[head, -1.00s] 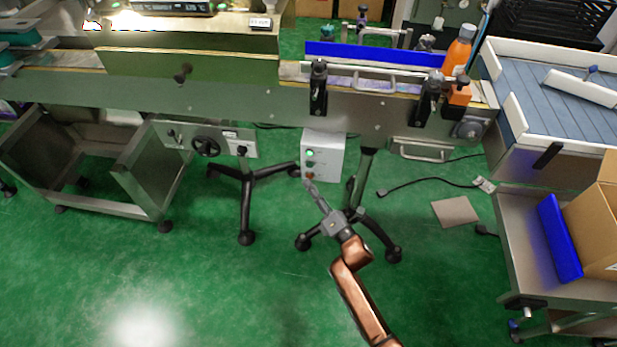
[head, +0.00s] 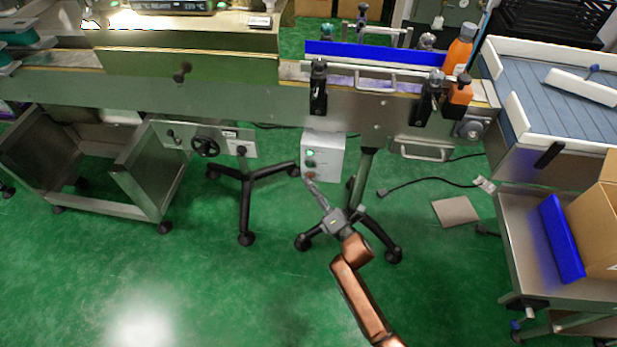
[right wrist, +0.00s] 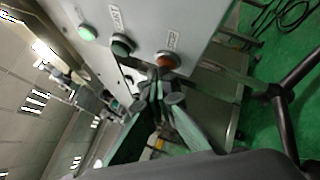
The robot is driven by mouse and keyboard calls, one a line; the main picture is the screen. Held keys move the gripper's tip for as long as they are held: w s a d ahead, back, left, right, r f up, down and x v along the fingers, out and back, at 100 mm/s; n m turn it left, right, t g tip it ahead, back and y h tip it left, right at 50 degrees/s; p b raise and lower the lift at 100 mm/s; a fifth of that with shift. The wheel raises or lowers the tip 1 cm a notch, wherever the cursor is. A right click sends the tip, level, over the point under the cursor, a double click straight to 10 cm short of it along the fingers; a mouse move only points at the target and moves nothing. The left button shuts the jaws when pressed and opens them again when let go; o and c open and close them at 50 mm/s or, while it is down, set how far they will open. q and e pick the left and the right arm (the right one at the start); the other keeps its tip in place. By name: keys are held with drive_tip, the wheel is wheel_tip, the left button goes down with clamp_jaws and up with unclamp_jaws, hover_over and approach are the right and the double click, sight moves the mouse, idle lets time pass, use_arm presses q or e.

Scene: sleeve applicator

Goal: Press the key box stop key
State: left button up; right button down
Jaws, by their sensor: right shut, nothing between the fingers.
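The key box (head: 331,154) is a pale box hanging under the conveyor. Its face carries a lit green lamp (right wrist: 87,33), a dark green key (right wrist: 122,45) and, lowest in the head view, the red stop key (right wrist: 168,60), with a label beside it. My right gripper (head: 309,181) is shut and empty, its fingertips just below the stop key in the head view. In the right wrist view the fingertips (right wrist: 159,76) are close by the stop key and overlap its edge. I cannot tell whether they touch it. My left gripper is not in view.
The conveyor (head: 230,103) runs above the box. Black-footed stand legs (head: 375,235) spread on the floor behind my right gripper. A black cable (head: 430,182) and a flat plate (head: 456,211) lie to the right. The green floor in front is open.

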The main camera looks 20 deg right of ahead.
drive_tip(key=shift+s, duration=0.1)
drive_tip(key=shift+s+a, duration=0.45)
drive_tip(key=shift+s, duration=0.15)
drive_tip(key=s+a, duration=0.1)
drive_tip(key=s+a+p, duration=0.1)
drive_tip(key=s, duration=0.2)
drive_tip(key=shift+s+a+p, duration=0.1)
drive_tip(key=shift+a+p, duration=0.3)
idle(0.8)
